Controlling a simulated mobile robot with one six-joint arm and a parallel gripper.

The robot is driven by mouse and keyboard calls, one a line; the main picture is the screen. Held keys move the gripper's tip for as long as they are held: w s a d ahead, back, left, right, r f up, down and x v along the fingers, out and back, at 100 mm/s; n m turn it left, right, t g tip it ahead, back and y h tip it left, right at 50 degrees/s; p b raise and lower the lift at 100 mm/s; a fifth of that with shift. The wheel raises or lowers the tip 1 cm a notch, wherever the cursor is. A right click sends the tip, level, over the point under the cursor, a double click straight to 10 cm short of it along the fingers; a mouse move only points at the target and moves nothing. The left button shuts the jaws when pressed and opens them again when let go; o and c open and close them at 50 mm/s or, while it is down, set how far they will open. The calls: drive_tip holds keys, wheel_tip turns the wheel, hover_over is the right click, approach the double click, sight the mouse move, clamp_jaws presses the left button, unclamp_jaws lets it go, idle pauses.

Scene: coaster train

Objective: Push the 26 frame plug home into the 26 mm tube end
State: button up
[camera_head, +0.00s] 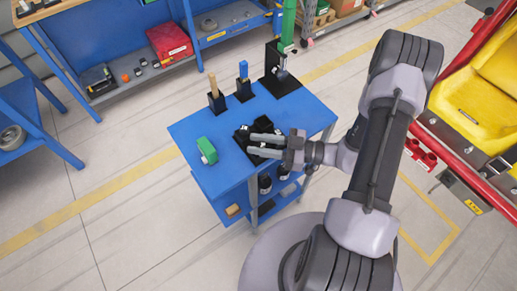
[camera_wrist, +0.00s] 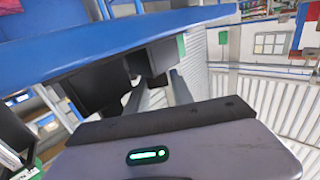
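My gripper (camera_head: 250,145) is over the blue cart top (camera_head: 295,117), its two grey fingers pointing left and apart. They lie beside or over a cluster of black blocks (camera_head: 241,134); contact cannot be told. In the wrist view the fingers (camera_wrist: 160,98) show a gap between them, partly behind the black blocks (camera_wrist: 95,88). Nothing is clearly held. I cannot make out the 26 frame plug or the 26 mm tube end in either view.
On the cart stand a green box (camera_head: 206,150), a black holder with a brown handle (camera_head: 213,86), another with a blue handle (camera_head: 243,70), and a tall black stand (camera_head: 272,62). The cart's front right corner is bare. A yellow-seated red train (camera_head: 480,100) stands right.

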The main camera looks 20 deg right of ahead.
sight(260, 144)
clamp_jaws()
drive_tip(key=shift+d+r, duration=0.1)
drive_tip(key=shift+r, duration=0.15)
wheel_tip(260, 144, up, 4)
drive_tip(key=p, duration=0.2)
drive_tip(key=shift+p, duration=0.4)
drive_tip(key=s+d+p, duration=0.3)
drive_tip(key=s+d, duration=0.6)
drive_tip(key=s, duration=0.3)
drive_tip(key=shift+s+d+r, duration=0.3)
drive_tip(key=shift+s+d, duration=0.1)
